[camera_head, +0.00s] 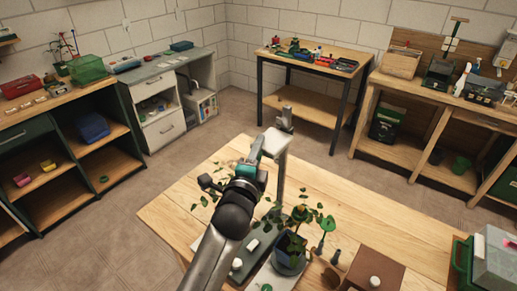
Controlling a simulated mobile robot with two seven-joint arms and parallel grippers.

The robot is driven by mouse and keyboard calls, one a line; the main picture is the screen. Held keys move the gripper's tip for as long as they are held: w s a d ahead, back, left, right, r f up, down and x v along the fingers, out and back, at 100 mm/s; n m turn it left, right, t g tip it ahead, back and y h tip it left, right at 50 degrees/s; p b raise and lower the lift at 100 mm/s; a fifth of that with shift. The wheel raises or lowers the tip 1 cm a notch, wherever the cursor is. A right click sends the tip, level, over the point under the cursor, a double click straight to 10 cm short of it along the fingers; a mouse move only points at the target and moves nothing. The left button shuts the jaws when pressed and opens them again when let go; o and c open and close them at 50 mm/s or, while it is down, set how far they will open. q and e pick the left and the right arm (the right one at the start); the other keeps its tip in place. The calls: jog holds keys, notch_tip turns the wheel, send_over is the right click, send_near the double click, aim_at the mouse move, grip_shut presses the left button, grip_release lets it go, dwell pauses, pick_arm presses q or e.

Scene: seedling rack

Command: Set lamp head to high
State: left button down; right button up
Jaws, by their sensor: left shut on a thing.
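A pale upright post (281,178) stands on the wooden table, with a light grey lamp head (275,143) near its top. A grey clamp-like piece (287,115) shows above it. My left gripper (261,152) reaches up from the bottom of the head view and is shut on the lamp head at its near left side. My wrist hides part of the contact and the lamp's left part. I cannot read any height mark on the post. My right gripper is not in view.
Near the post are a potted plant (290,251), a green trowel-like tool (327,227) and a brown board (372,273) with a white knob. A green crate (462,259) stands at the right edge. The table's right middle is clear. Benches and shelves line the walls.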

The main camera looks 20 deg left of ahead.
pick_arm(q)
notch_tip(320, 180, up, 2)
jog(key=shift+r+p, duration=0.25)
jog(key=shift+p, duration=0.5)
jog(key=shift+r, duration=0.15)
jog(key=c, duration=0.6)
grip_release()
jog(key=shift+c, duration=0.2)
jog(key=shift+s+f, duration=0.1)
jog(key=shift+f, duration=0.1)
jog(key=s+b, duration=0.2)
jog(key=s, duration=1.3)
jog(key=shift+d, duration=0.35)
